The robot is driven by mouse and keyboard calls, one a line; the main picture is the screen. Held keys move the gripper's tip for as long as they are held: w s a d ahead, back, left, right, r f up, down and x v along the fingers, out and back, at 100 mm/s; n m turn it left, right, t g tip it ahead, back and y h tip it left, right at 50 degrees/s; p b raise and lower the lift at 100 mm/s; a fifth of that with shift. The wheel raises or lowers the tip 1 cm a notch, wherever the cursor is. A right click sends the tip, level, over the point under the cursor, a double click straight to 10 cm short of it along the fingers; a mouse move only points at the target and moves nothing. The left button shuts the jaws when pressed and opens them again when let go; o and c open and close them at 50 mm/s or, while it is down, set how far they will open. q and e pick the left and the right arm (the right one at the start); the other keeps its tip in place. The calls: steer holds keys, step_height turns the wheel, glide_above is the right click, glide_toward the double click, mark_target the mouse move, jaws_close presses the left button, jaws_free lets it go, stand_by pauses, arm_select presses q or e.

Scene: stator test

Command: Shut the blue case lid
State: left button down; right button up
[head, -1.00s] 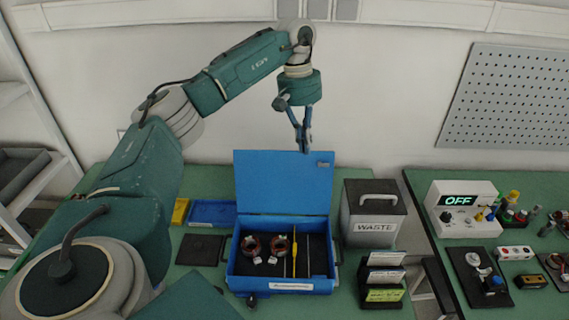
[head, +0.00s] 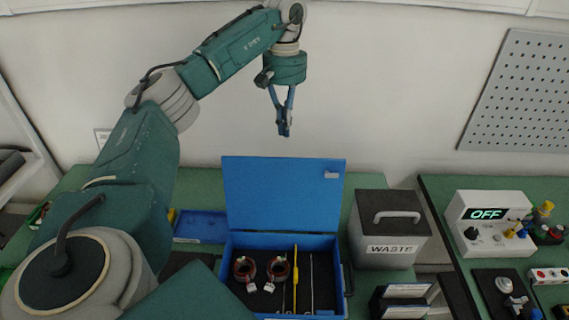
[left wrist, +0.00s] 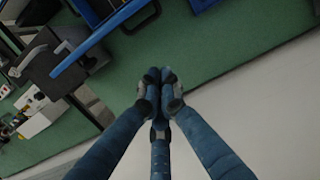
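The blue case (head: 345,285) sits on the green bench with its lid (head: 283,200) standing open, upright at the back edge. Inside lie two copper-wound stators (head: 244,268) (head: 278,269), a yellow tool (head: 296,277) and thin rods. My left gripper (head: 284,134) hangs pointing down above the lid's top edge, apart from it in the picture. Its fingertips are together and empty, as the left wrist view (left wrist: 160,76) also shows. In that view the lid's blue edge (left wrist: 104,36) runs at upper left. My right gripper is not in view.
A grey waste bin (head: 390,245) with a handle stands right of the case. Black holders with labelled cards (head: 405,291) are in front of it. A blue tray (head: 200,226) lies left of the case. A second bench at right holds a box reading OFF (head: 485,235).

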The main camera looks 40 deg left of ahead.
mark_target(284, 173)
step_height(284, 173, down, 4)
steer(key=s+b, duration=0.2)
steer(key=b, duration=0.1)
arm_select(q)
steer(key=s+d+f+p, duration=0.1)
steer(key=f, duration=0.3)
steer(key=s+f+p, duration=0.1)
steer(key=f+p, duration=0.1)
steer(key=f, duration=0.2)
steer(key=s+d+f+p, duration=0.1)
steer(key=f+p, duration=0.1)
steer(key=f, duration=0.2)
steer(key=shift+s+d+f, duration=0.1)
steer(key=shift+d+f, duration=0.05)
steer(key=shift+d, duration=0.2)
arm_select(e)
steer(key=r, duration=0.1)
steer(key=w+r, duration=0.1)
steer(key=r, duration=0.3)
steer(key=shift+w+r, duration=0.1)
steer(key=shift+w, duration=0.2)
